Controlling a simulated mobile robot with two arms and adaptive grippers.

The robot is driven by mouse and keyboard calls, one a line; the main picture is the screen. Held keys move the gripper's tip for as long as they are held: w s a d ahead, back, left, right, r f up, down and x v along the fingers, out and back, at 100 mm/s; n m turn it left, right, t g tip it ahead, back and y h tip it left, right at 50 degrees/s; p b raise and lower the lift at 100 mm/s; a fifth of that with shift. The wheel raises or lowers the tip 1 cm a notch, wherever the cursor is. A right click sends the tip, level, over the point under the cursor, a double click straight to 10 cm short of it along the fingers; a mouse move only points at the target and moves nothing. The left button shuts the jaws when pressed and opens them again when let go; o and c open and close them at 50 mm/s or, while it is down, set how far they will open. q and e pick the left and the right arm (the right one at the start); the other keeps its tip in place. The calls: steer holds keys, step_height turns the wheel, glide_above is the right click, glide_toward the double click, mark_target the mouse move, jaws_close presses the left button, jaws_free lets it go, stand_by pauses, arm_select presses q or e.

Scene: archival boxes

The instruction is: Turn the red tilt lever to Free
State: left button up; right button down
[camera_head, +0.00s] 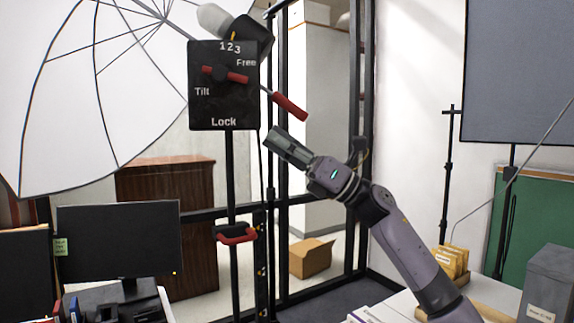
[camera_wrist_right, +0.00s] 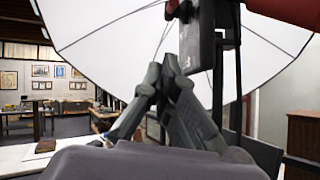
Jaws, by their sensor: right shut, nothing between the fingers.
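A black panel (camera_head: 222,108) on a stand is marked 1 2 3, Free, Tilt and Lock. A red bar (camera_head: 238,78) crosses its face, sloping slightly down to the right. A rod with a red grip (camera_head: 290,106) sticks out beyond the panel's right edge, slanting down-right below the Free label; whether it joins the bar is unclear. My right gripper (camera_head: 274,142) is shut and empty, just below and left of the red grip, with a small gap in the picture. The right wrist view shows its fingertips together (camera_wrist_right: 164,72) beside the panel (camera_wrist_right: 197,42). My left gripper is out of view.
A large white umbrella (camera_head: 90,90) spreads at the left. A red clamp (camera_head: 236,235) sits lower on the stand. Dark upright frame posts (camera_head: 366,80) stand behind my arm. A monitor (camera_head: 118,240) is at lower left; a grey box (camera_head: 550,285) is at lower right.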

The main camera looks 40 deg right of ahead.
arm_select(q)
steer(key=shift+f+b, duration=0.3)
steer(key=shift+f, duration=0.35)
arm_select(e)
steer(key=shift+s+d+f, duration=0.2)
steer(key=shift+s+f, duration=0.15)
steer(key=shift+s, duration=0.1)
steer(key=shift+d, duration=0.1)
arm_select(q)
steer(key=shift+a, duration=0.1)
